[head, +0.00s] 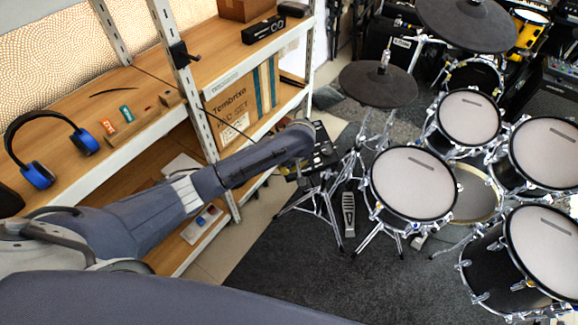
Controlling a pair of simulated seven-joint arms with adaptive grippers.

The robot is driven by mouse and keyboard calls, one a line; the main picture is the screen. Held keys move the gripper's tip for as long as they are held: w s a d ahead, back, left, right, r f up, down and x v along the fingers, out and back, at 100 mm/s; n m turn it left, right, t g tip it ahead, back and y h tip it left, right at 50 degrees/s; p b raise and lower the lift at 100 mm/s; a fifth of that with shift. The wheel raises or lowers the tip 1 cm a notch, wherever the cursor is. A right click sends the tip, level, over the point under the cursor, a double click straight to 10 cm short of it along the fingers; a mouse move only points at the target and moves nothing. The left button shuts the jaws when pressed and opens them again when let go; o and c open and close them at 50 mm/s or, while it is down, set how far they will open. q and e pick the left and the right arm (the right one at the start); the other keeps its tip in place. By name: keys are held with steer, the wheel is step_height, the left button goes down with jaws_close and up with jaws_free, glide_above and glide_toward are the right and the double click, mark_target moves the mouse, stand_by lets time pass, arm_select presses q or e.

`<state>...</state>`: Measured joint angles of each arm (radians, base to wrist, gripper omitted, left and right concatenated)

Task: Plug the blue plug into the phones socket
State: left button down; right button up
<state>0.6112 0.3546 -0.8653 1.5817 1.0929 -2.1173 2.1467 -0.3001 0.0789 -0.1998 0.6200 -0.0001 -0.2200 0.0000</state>
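My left arm reaches in from the left across the shelf, and its wrist ends beside a black drum module (323,152) on a stand. My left gripper (293,174) is mostly hidden behind and below the wrist, so I cannot see whether its fingers are open or shut. I cannot make out the blue plug. The phones socket cannot be told apart on the module at this size, and the wrist covers part of the module. Headphones with blue ear cups (38,176) lie on the wooden shelf at the left. My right gripper is not in view.
A drum kit with a mesh snare pad (411,182) and a dark cymbal pad (378,84) stands right of the module. A shelf upright (190,85) and a cardboard box (232,112) are behind my arm. The dark carpet (300,255) in front is clear.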

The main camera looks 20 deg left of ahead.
arm_select(q)
steer(key=shift+w+a+f, duration=0.1)
steer(key=shift+f, duration=0.35)
stand_by(0.5)
steer(key=v, duration=1.4)
steer(key=shift+r, duration=0.4)
